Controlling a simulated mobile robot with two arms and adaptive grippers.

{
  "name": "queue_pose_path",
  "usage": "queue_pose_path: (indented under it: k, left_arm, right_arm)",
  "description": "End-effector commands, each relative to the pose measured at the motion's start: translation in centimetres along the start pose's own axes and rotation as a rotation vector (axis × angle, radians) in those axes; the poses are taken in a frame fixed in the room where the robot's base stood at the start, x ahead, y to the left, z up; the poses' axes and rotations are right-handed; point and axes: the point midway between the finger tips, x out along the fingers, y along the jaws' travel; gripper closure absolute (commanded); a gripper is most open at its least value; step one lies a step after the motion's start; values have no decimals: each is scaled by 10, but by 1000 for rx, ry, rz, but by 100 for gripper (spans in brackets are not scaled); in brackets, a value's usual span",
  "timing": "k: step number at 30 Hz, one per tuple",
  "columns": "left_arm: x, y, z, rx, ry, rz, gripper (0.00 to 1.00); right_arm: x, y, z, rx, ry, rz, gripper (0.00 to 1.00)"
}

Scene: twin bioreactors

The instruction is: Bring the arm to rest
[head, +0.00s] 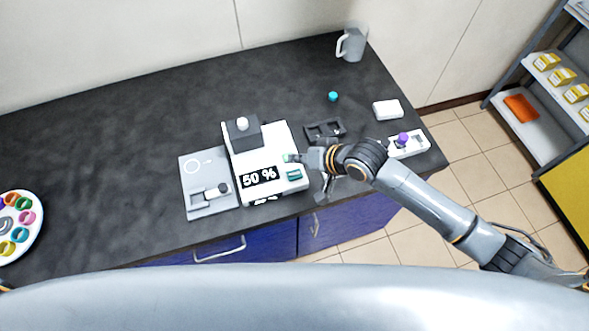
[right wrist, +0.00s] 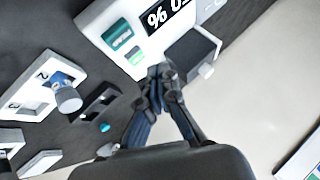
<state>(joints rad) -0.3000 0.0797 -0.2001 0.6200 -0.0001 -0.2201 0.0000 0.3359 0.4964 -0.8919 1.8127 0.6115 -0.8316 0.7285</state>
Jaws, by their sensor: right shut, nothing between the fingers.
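My right gripper (head: 298,158) is shut and empty, by the right side of a white device (head: 262,150) with a "50 %" display (head: 259,176). In the right wrist view its fingertips (right wrist: 160,78) meet near the device's edge, close to a teal button (right wrist: 136,56). I cannot tell whether they touch the device. The right arm reaches in from the right over the counter's front edge. My left gripper is not in view.
The dark counter (head: 120,110) holds a grey panel (head: 194,172) left of the device, a dark tray (head: 325,130), a teal cap (head: 333,96), a white box (head: 388,109), a purple-knobbed panel (head: 409,147) and a grey jug (head: 351,44). Shelves stand far right.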

Motion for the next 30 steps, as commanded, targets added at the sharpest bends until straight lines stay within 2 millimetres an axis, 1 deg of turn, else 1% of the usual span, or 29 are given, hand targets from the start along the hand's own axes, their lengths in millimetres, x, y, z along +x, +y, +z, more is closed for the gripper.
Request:
queue_pose_path:
  k: [22, 26, 29, 30]
  left_arm:
    - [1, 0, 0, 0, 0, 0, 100]
    - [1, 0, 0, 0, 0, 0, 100]
    - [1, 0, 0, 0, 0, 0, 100]
    - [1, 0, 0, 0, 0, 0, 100]
  right_arm:
    - [0, 0, 1, -2, 0, 0, 100]
    - [-6, -10, 12, -29, -4, 1, 100]
    - [-19, -17, 28, -69, -6, 22, 100]
    - [-28, -17, 35, -87, -5, 40, 100]
